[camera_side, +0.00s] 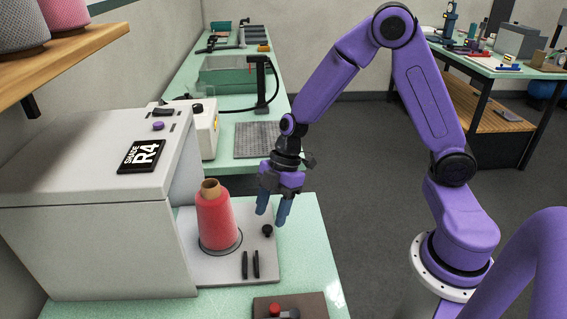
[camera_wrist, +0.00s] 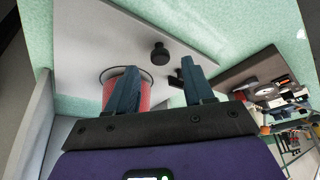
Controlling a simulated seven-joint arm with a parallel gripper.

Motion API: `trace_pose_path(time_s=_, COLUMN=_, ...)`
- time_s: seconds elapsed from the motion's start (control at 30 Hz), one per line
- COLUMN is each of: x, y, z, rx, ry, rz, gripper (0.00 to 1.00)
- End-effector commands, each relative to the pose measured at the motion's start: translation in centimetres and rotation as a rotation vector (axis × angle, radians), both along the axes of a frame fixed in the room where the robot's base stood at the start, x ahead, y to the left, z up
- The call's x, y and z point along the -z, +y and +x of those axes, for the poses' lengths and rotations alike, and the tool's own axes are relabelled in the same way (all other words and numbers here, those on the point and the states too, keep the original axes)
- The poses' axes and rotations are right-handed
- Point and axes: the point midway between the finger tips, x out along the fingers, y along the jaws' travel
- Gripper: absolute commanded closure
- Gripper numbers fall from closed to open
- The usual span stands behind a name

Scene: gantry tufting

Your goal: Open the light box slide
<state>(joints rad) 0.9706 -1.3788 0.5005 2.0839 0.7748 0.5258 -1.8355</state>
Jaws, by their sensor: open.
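The light box (camera_side: 100,235) is a pale grey cabinet at the left of the side view. A flat grey plate (camera_side: 207,268), seemingly its slide, extends from its right side over the green bench. A black knob (camera_side: 267,230) and two upright black bars (camera_side: 250,264) stand on the plate. A red cone of yarn (camera_side: 216,222) stands upright on it. My gripper (camera_side: 271,211) is open and empty, pointing down above the knob. In the wrist view the knob (camera_wrist: 160,53) shows just beyond my gripper (camera_wrist: 158,68); the fingers partly hide the cone and the bars.
A dark pad (camera_side: 310,306) with a red button lies at the bench's front edge. A "SHADE R4" label (camera_side: 142,156) lies on the box top. A wooden shelf (camera_side: 80,58) with yarn overhangs the box. A white device (camera_side: 190,125) stands behind.

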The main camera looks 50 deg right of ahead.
Motion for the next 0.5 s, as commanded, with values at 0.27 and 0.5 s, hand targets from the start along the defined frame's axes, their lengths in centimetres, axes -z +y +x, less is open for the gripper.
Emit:
trace_pose_path(time_s=0.27, x=-4.9, y=-1.9, z=0.1, rx=0.001, ry=-0.005, rz=0.003, gripper=0.48)
trace_pose_path(time_s=0.5, x=-9.3, y=-3.8, z=0.1, rx=0.003, ry=-0.006, rz=0.002, gripper=0.48)
